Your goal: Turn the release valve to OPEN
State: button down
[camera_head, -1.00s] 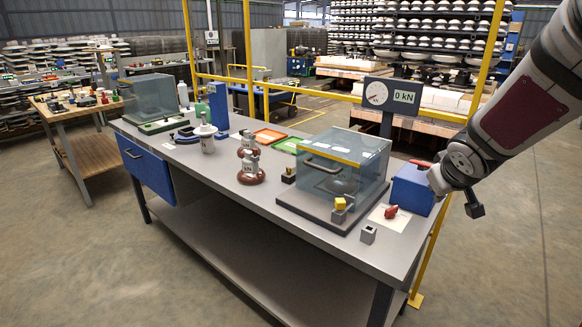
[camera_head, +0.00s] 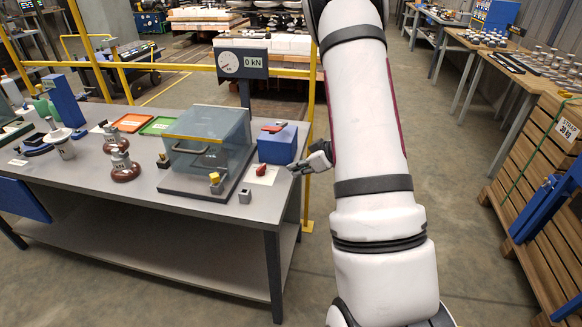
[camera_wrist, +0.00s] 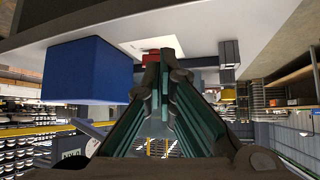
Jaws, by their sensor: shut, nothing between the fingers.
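A red knob (camera_head: 261,170) sits on a white plate on the bench, in front of a blue box (camera_head: 277,147) with a red-and-grey lever (camera_head: 273,128) on its top. I cannot tell which of the two red parts is the release valve, and no OPEN marking is readable. My gripper (camera_head: 293,169) is shut and empty, just right of the plate and box. In the wrist view my fingertips (camera_wrist: 168,52) meet near the red knob (camera_wrist: 151,57), which they partly hide, with the blue box (camera_wrist: 88,70) at left. Contact cannot be told.
A clear-walled test box (camera_head: 207,148) stands left of the blue box. A small grey block (camera_head: 244,196) is near the bench's front edge. A gauge reading 0 kN (camera_head: 242,64) stands behind. A yellow rail post runs close behind my gripper.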

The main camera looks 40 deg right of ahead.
aim_at(260, 174)
jog(key=b+x, duration=0.1)
jog(key=x, duration=0.7)
jog(key=shift+w+f, duration=0.15)
jog(key=shift+f, duration=0.05)
jog(key=shift+w+a+r, duration=0.1)
jog(key=shift+w+a, duration=0.1)
jog(key=shift+w, duration=0.4)
jog(key=shift+w+a+r, duration=0.1)
jog(key=shift+w+a, duration=0.1)
jog(key=shift+w, duration=0.35)
jog(key=shift+w+a, duration=0.2)
jog(key=shift+w, duration=0.45)
jog(key=shift+w+a+r+m+h, duration=0.1)
jog(key=shift+w+a+m+h, duration=0.2)
jog(key=shift+a+m+h, duration=0.25)
jog(key=shift+w+a+m+t+h, duration=0.1)
jog(key=shift+a+m+t+h, duration=0.1)
jog(key=shift+m+h, duration=0.55)
jog(key=shift+w+a+m+t+h, duration=0.15)
jog(key=shift+m+h, duration=0.35)
jog(key=shift+m, duration=0.3)
jog(key=shift+s+a, duration=0.1)
jog(key=shift+a, duration=0.1)
